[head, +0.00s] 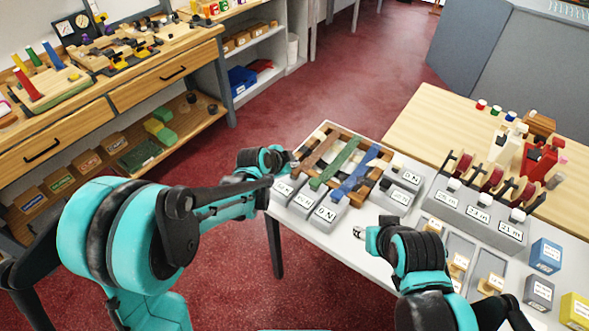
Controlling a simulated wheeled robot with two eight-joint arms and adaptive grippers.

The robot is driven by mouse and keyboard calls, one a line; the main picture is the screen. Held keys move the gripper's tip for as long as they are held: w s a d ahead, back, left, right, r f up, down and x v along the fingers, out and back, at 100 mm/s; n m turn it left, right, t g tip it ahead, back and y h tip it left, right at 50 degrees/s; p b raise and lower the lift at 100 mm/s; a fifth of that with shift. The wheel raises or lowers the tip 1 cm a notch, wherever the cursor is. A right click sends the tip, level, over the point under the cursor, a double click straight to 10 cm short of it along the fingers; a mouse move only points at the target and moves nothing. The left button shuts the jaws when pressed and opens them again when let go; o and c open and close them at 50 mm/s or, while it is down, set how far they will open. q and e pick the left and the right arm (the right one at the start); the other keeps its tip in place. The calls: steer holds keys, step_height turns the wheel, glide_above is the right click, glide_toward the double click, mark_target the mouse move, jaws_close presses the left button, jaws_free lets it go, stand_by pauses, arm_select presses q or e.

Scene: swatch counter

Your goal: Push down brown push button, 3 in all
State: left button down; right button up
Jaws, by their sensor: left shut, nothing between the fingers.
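A brown strip (317,156) lies across a wooden frame (347,137) on the pale table, beside a green strip and a blue strip. Its near end is at a grey labelled box (284,190). I cannot make out a separate brown button cap; the strip is the brown part I see there. My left gripper (293,164) is shut and empty at the near end of the brown strip. I cannot tell whether it touches. My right gripper (359,232) is over the table's near edge, away from the brown strip; its fingers are too small to read.
The green strip (336,163) and blue strip (357,178) run close beside the brown one. More grey labelled boxes (408,176) stand to the right. A row of red reels on a grey stand (475,212) and small coloured boxes (545,256) fill the right side.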

arm_select(q)
steer(key=shift+r+p, duration=1.6)
steer(key=shift+r, duration=0.75)
arm_select(e)
step_height(320, 180, up, 4)
steer(key=shift+f, duration=0.25)
arm_select(q)
steer(key=shift+f, duration=0.1)
arm_select(e)
jaws_close()
